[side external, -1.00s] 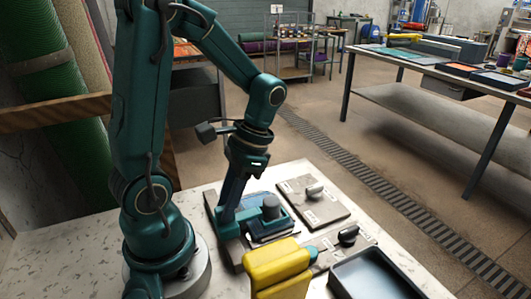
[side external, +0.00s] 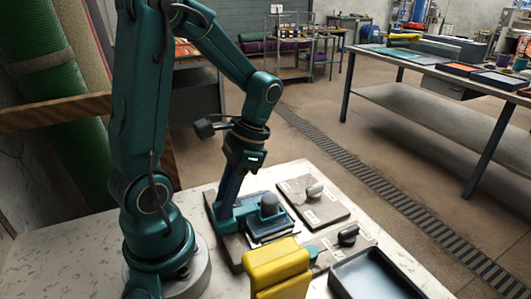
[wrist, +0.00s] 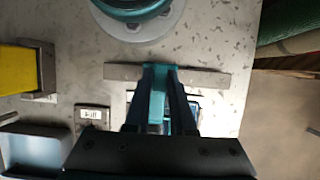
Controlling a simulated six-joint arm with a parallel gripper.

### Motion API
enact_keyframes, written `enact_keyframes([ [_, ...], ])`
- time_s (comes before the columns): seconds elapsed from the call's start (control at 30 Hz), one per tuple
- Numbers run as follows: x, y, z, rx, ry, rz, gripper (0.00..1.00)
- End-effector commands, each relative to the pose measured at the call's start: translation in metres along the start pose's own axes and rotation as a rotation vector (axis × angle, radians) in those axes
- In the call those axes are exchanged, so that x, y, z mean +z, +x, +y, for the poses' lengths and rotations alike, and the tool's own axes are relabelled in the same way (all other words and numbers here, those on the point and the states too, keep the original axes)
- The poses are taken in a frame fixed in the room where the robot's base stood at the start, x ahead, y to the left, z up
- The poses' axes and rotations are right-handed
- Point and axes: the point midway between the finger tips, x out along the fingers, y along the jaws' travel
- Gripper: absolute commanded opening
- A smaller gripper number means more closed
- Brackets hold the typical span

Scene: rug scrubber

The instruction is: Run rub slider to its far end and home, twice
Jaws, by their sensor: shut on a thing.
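The rub slider (side external: 243,213) is a teal carriage with a grey knob (side external: 268,205) on its right side. It sits on a dark grey base over a blue rug patch (side external: 272,230) in the side external view. My gripper (side external: 226,208) points down and is shut on the slider's left part, near the upper end of the base. In the wrist view the teal slider part (wrist: 158,90) shows between my two dark fingers. A grey bar (wrist: 208,79) runs across beneath it, and the gripper body hides much of the rug patch.
A grey panel with a knob (side external: 314,200) lies right of the slider. The pale worktop (side external: 70,255) is clear at left.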

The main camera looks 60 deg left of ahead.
Motion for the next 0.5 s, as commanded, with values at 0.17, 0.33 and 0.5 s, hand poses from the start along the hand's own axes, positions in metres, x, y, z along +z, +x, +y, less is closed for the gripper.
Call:
enact_keyframes([
  [0.17,-0.002,-0.001,-0.031,-0.001,-0.011,0.008,0.0],
  [0.33,-0.002,-0.001,-0.049,-0.004,-0.007,0.009,0.0],
  [0.5,-0.001,-0.001,-0.053,-0.01,-0.003,0.01,0.0],
])
